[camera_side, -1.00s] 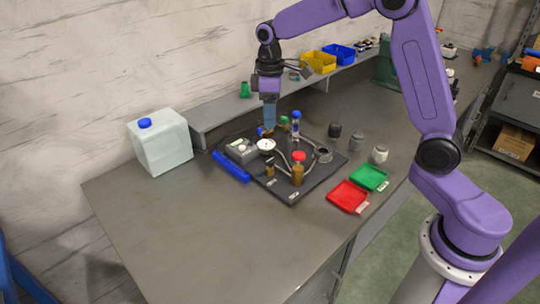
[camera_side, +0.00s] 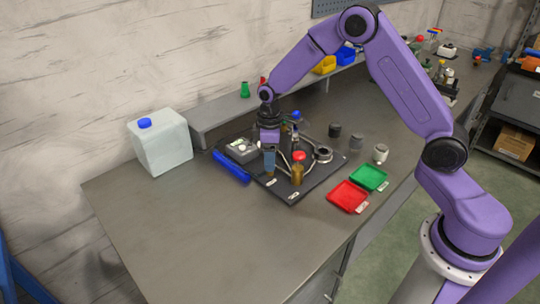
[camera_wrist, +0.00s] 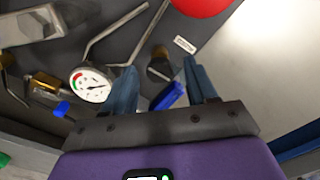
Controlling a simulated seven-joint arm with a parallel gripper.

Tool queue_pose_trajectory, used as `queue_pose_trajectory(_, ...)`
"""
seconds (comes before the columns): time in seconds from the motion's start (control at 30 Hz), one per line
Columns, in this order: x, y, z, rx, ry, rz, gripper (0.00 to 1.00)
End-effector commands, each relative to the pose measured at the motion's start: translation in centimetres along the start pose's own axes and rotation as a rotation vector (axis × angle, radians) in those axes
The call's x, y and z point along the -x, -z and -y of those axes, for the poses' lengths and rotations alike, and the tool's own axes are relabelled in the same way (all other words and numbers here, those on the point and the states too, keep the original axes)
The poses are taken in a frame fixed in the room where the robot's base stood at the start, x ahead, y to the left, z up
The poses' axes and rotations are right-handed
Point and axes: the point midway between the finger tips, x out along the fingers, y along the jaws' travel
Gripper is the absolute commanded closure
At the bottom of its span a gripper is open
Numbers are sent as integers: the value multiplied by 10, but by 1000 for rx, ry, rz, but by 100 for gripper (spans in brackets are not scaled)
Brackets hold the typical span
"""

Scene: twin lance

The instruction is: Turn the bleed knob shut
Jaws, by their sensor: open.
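A small dark knob on a brass-coloured stem (camera_wrist: 158,68), which looks like the bleed knob, stands on the dark panel (camera_side: 318,180). In the wrist view it lies between my two blue fingers, with space on both sides. My gripper (camera_wrist: 160,75) is open and empty. In the side view my gripper (camera_side: 269,172) points down over the front left part of the panel and hides the knob. I cannot tell how far the fingertips reach down beside it. A round white gauge (camera_wrist: 90,85) sits left of the fingers in the wrist view.
A red-capped brown post (camera_side: 298,173) and bent metal pipes (camera_wrist: 120,35) stand close by. A blue bar (camera_side: 231,168) lies along the panel's left edge. Red (camera_side: 347,196) and green (camera_side: 369,178) trays lie to the right. The bench front is clear.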

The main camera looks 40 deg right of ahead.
Motion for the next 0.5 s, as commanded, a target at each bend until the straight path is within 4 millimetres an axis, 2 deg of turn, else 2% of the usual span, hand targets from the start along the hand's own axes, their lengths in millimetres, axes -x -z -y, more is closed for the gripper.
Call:
queue_pose_trajectory(0.2, 0, 0, 0, 0, 0, -1, 43)
queue_pose_trajectory(0.23, 0, 0, 0, 0, 0, -1, 50)
queue_pose_trajectory(0.3, 0, 0, 0, 0, 0, -1, 72)
queue_pose_trajectory(0.4, 0, 0, 0, 0, 0, 0, 99)
queue_pose_trajectory(0.5, 0, 0, 0, 0, 0, 0, 99)
